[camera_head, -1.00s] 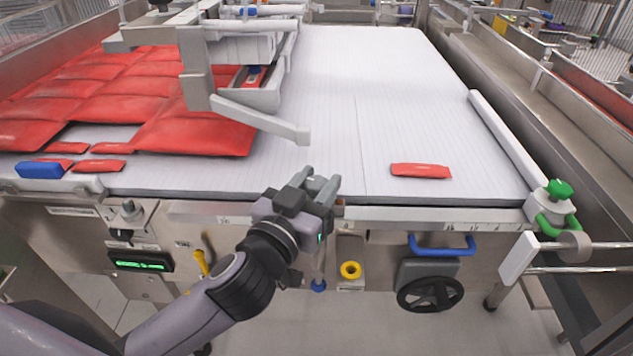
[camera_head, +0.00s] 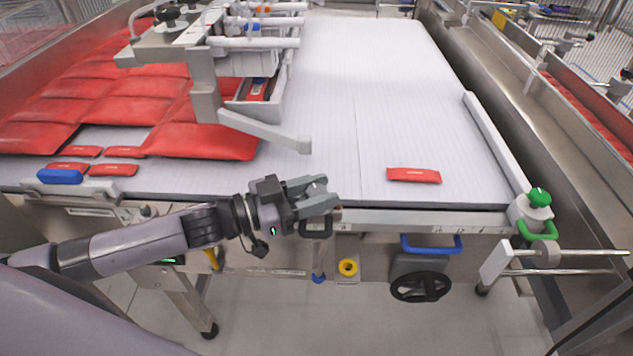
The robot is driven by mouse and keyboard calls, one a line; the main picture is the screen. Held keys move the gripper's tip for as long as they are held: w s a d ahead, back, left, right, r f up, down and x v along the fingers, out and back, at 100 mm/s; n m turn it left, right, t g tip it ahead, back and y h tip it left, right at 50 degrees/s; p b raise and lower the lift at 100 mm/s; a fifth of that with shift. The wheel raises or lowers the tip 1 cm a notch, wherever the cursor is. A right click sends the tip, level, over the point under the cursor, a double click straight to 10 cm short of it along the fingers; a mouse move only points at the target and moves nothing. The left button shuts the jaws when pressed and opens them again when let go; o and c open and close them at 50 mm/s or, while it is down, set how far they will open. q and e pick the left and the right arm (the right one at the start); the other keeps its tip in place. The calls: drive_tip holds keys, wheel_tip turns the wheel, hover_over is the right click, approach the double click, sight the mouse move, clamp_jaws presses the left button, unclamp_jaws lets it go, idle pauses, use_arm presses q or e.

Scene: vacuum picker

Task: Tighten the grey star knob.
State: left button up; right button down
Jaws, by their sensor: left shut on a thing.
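My left gripper (camera_head: 322,194) is at the front edge of the white conveyor belt (camera_head: 385,120), near the middle of the picture. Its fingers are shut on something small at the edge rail. I take this to be the grey star knob, but the fingers hide it and I cannot make out its shape or how far it is turned. My left arm comes in almost level from the left. My right gripper is not in view.
A red packet (camera_head: 413,175) lies on the belt to the right. Red pouches (camera_head: 70,105) and a grey picker frame (camera_head: 205,85) are at left. Below the edge are a yellow ring knob (camera_head: 348,267), a blue handle (camera_head: 431,244) and a black handwheel (camera_head: 420,286). A green knob (camera_head: 539,198) is at the right corner.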

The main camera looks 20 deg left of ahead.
use_arm(q)
drive_tip(key=shift+m+g+h+p, duration=0.35)
drive_tip(key=shift+m+g+h, duration=0.25)
drive_tip(key=shift+m+g, duration=0.25)
drive_tip(key=shift+g+h, duration=0.3)
drive_tip(key=shift+g, duration=0.15)
drive_tip(key=o, duration=1)
drive_tip(key=shift+o, duration=0.2)
drive_tip(key=b+v, duration=0.1)
drive_tip(key=v, duration=0.5)
drive_tip(key=shift+f, duration=0.15)
drive_tip(key=shift+s+a, duration=0.3)
drive_tip(key=shift+a, duration=0.2)
